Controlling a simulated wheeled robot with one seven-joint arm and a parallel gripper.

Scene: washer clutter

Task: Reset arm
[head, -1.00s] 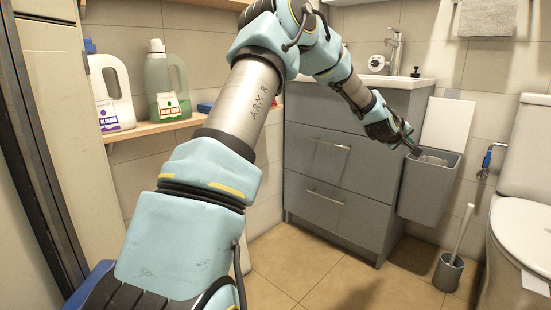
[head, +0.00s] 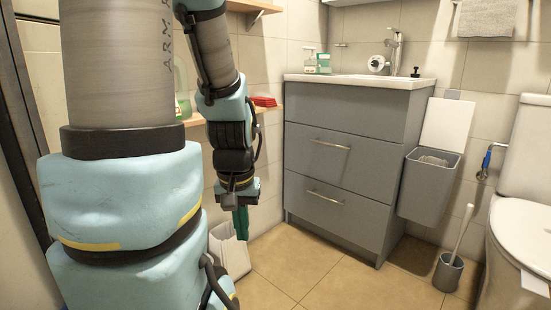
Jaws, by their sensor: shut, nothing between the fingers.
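My gripper (head: 241,222) hangs at the end of my folded arm, left of the grey vanity cabinet, with its green fingers pointing down. The fingers are together with nothing between them. They are in front of, or over, a white bin (head: 229,252) on the floor; I cannot tell the gap. My arm covers much of the left of the view and hides most of the shelf behind it.
A grey vanity cabinet (head: 340,166) with two handled drawers stands in the middle. A grey wall bin (head: 428,190) with its lid up hangs at its right. A toilet (head: 520,235) and a toilet brush (head: 450,262) are at the right. The tiled floor (head: 285,265) before the cabinet is clear.

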